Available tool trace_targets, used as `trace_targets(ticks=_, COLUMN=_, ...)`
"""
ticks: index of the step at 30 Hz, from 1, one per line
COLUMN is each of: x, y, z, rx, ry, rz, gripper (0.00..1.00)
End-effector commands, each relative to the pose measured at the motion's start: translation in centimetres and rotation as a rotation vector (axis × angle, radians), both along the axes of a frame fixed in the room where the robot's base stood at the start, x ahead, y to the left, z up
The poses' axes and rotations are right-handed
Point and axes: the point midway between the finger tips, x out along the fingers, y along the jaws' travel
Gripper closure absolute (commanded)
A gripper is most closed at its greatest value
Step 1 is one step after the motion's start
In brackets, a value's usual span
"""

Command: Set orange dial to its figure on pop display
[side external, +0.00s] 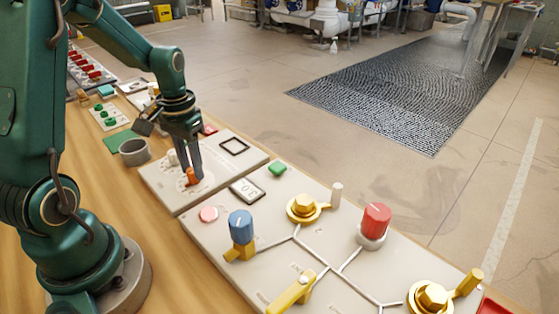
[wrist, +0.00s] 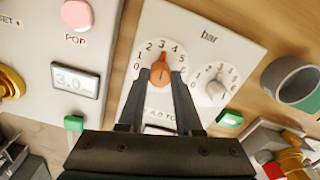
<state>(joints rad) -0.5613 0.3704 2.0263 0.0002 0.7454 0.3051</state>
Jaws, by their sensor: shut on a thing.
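The orange dial (wrist: 160,72) sits on a pale panel marked "bar", inside a printed scale of figures from 0 to 6. It also shows in the side view (side external: 190,178). Its tip points close to the 3 in the wrist view. My gripper (wrist: 161,76) is shut on the dial from above, one finger on each side. The display (wrist: 74,81) near the pink button (wrist: 76,13) labelled POP appears to read 3.0, with small, unclear marks after it. The display also shows in the side view (side external: 247,190).
A white dial (wrist: 215,88) with its own scale stands beside the orange one. A grey cup (side external: 134,152) is near the panel. The neighbouring panel carries a blue knob (side external: 240,224), a red knob (side external: 376,219) and yellow valve parts (side external: 304,207).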

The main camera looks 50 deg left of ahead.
Motion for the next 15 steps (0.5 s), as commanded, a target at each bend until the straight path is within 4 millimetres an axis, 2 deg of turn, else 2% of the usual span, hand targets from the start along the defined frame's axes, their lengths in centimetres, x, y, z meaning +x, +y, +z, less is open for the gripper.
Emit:
trace_targets(ticks=6, x=0.04, y=0.0, z=0.11, rx=0.001, ry=-0.002, rz=0.096, gripper=1.0)
trace_targets(ticks=15, x=0.05, y=0.0, z=0.13, rx=0.001, ry=-0.002, rz=0.138, gripper=1.0)
